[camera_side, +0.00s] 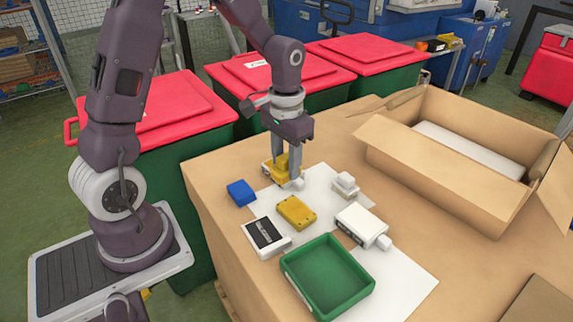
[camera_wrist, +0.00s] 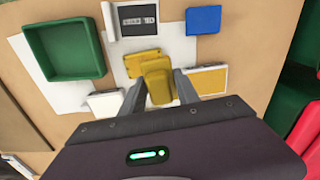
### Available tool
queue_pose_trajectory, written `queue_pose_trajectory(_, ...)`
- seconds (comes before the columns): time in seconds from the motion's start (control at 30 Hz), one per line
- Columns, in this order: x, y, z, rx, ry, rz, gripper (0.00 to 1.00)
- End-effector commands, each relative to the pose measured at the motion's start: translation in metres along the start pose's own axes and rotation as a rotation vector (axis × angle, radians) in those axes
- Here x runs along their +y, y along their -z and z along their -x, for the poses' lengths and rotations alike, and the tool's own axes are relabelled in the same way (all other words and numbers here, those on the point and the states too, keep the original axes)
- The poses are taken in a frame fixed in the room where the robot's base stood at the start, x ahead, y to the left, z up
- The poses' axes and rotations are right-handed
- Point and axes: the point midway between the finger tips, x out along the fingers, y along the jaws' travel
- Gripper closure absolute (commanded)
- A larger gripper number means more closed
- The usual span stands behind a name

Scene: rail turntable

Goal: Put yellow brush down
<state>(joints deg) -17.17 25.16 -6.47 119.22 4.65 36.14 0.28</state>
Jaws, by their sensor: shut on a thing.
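My gripper (camera_side: 287,168) is shut on a yellow thing, which I take to be the yellow brush (camera_side: 281,167). In the wrist view the brush (camera_wrist: 158,82) sits between the two fingers of my gripper (camera_wrist: 160,80). It is low over the back end of the white sheets (camera_side: 402,277); I cannot tell whether it touches them. A separate yellow block (camera_side: 296,212) lies in front of it on the sheets, and in the wrist view this block (camera_wrist: 143,58) is partly covered by the brush. The brush's lower end is partly hidden in the side view.
A blue block (camera_side: 241,193), a black-and-white box (camera_side: 267,236), a white box (camera_side: 361,225), a small white item (camera_side: 345,185) and a green tray (camera_side: 350,264) stand nearby. A yellow-and-white item (camera_wrist: 207,80) lies close beside a finger. An open cardboard box (camera_side: 430,180) stands right.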

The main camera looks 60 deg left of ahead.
Motion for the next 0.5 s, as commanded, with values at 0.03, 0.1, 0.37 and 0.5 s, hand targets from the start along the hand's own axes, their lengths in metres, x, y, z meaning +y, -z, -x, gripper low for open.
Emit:
queue_pose_trajectory(0.03, 0.0, 0.0, 0.0, 0.0, 0.0, 0.0, 1.0)
queue_pose_trajectory(0.1, 0.0, 0.0, 0.0, 0.0, 0.0, 0.0, 1.0)
queue_pose_trajectory(0.37, -0.008, 0.028, 0.0, 0.0, -0.003, 0.002, 1.0)
queue_pose_trajectory(0.5, -0.026, 0.083, -0.001, -0.002, -0.005, -0.01, 1.0)
